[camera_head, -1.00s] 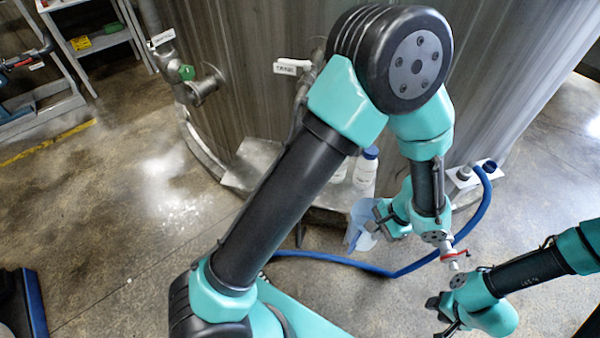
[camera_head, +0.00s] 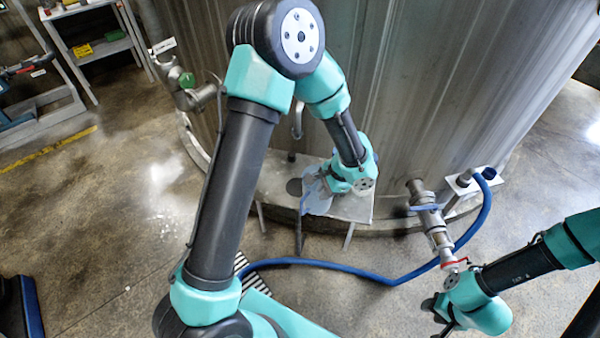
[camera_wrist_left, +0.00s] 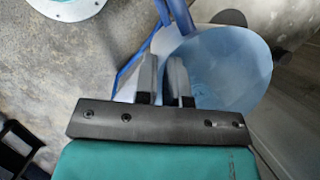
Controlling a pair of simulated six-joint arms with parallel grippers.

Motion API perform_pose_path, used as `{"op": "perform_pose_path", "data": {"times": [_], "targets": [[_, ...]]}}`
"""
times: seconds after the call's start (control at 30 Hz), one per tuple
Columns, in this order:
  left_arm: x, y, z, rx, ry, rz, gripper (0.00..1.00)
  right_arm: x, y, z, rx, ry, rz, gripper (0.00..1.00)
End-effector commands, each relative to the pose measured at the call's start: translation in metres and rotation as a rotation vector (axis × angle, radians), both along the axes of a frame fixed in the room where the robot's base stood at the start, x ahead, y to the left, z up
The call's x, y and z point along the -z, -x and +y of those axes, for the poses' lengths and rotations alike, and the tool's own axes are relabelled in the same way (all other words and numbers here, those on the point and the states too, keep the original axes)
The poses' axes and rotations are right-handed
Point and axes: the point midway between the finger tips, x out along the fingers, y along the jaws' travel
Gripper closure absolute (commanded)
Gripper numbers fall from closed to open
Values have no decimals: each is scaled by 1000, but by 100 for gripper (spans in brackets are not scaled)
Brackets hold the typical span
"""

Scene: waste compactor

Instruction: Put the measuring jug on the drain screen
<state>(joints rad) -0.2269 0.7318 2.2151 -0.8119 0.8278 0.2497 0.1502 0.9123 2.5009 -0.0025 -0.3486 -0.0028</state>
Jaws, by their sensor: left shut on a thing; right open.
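The measuring jug (camera_head: 316,200) is pale blue and translucent. My left gripper (camera_head: 328,182) is shut on it and holds it at the front of the grey shelf by the tank. In the left wrist view the fingers (camera_wrist_left: 167,78) close on the blue handle side, with the jug's round body (camera_wrist_left: 232,68) to the right. A dark round patch (camera_head: 294,187) on the shelf, possibly the drain screen, lies just left of the jug. I cannot tell whether the jug touches the shelf. My right gripper (camera_head: 440,308) is open and empty at the lower right.
The grey shelf (camera_head: 352,208) stands against the large metal tank (camera_head: 430,90). A striped grate (camera_head: 240,262) shows partly behind my left arm.

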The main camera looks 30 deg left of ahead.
Motion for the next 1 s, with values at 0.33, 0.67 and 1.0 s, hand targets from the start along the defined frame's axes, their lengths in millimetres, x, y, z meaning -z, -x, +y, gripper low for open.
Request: {"op": "perform_pose_path", "data": {"times": [0.33, 0.67, 1.0], "targets": [[0, -22, 54, -1, 0, -1, 100, 0, 0, 0, 0, 0, 0, 57], [0, -23, 56, 2, 1, -1, 100, 0, 0, 0, 0, 0, 0, 57], [0, -36, 91, -3, 1, -1, 100, 0, 0, 0, 0, 0, 0, 57]]}}
